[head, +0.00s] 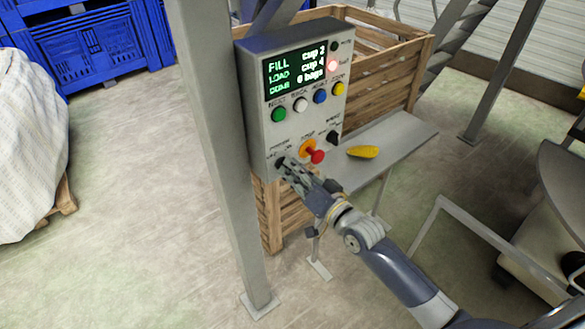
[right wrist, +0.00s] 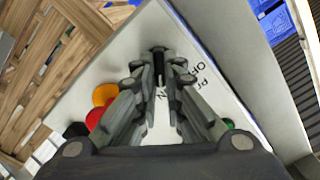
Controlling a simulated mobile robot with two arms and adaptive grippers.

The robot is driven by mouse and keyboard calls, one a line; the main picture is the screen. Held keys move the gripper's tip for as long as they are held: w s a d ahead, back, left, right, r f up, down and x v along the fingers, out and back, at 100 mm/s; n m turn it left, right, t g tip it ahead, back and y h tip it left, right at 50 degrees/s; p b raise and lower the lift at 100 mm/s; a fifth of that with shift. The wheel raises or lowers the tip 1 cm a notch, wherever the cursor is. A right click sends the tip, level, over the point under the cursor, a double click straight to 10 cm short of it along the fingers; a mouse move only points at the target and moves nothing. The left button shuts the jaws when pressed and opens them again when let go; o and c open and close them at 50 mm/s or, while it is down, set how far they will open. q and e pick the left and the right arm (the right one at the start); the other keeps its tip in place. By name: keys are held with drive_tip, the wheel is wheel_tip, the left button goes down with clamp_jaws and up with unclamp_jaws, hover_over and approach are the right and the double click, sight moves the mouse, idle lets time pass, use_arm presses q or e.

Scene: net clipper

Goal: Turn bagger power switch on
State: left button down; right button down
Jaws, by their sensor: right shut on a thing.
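The bagger control box (head: 300,128) is grey, with a lit display (head: 295,72) and a row of coloured buttons. The black power switch (head: 280,162) is at its lower left, mostly hidden by my gripper; it also shows in the right wrist view (right wrist: 158,52). My right gripper (head: 285,168) is at the switch, with its fingers closed around the knob in the right wrist view (right wrist: 160,70). The OFF and ON lettering is partly covered by the fingers, and I cannot tell which the switch points to. My left gripper is not in view.
A red stop button (head: 317,157) on a yellow base sits close right of my gripper. A black knob (head: 333,137) is further right. A grey post (head: 222,150) stands left of the box. A yellow object (head: 363,152) lies on the shelf (head: 400,140). A wooden crate (head: 385,80) stands behind.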

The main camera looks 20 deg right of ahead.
drive_tip(key=shift+m, duration=0.6)
drive_tip(key=c, duration=1.7)
unclamp_jaws()
drive_tip(key=shift+s, duration=0.1)
drive_tip(key=v, duration=1.2)
